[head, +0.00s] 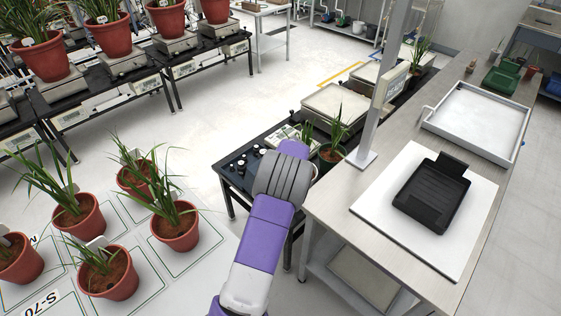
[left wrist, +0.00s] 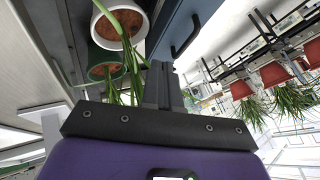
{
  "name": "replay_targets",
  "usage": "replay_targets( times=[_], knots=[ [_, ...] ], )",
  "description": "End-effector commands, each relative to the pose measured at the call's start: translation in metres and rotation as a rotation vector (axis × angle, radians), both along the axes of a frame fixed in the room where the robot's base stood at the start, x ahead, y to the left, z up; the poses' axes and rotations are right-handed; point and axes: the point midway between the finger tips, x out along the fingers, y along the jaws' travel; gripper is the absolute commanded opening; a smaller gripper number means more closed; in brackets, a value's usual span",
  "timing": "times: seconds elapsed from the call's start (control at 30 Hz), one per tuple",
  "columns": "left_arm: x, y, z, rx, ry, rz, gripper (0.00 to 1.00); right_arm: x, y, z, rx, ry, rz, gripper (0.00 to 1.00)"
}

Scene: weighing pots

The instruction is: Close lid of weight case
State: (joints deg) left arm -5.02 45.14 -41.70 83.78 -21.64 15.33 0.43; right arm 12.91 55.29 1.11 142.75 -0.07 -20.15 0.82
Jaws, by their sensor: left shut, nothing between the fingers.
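A dark case-like surface (head: 243,168) with several small round black and white pieces on it lies left of my left arm in the head view. It may be the open weight case; my arm covers its right part, and I cannot make out the lid. In the left wrist view a blue-grey panel (left wrist: 205,12) with a dark handle (left wrist: 186,36) is beside my left gripper (left wrist: 160,68). I cannot tell whether it belongs to the case. The left gripper is shut and empty, and I cannot tell whether it touches the panel. My right gripper is not in view.
A potted plant (head: 330,152) stands just right of my left arm. A white pot (left wrist: 120,25) and green pot (left wrist: 104,60) are near the gripper. Several potted plants stand at lower left.

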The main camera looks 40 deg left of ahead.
Motion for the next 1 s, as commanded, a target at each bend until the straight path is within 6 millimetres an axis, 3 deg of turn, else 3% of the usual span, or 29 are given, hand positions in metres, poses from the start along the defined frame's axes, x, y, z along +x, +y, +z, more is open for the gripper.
replay_targets(
  times=[0.17, 0.67, 0.8, 1.0],
  knots=[
    [0.005, 0.006, -0.011, 0.003, -0.001, 0.001, 0.0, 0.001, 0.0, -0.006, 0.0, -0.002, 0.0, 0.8],
    [0.044, 0.047, -0.083, 0.0, -0.002, 0.002, 0.0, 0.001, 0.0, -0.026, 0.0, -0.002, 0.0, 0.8],
    [0.045, 0.068, -0.078, 0.0, -0.006, 0.005, 0.0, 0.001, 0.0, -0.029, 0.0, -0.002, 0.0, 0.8],
    [0.047, 0.082, -0.075, 0.0, -0.003, 0.001, 0.0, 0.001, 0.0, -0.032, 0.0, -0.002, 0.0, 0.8]
  ],
)
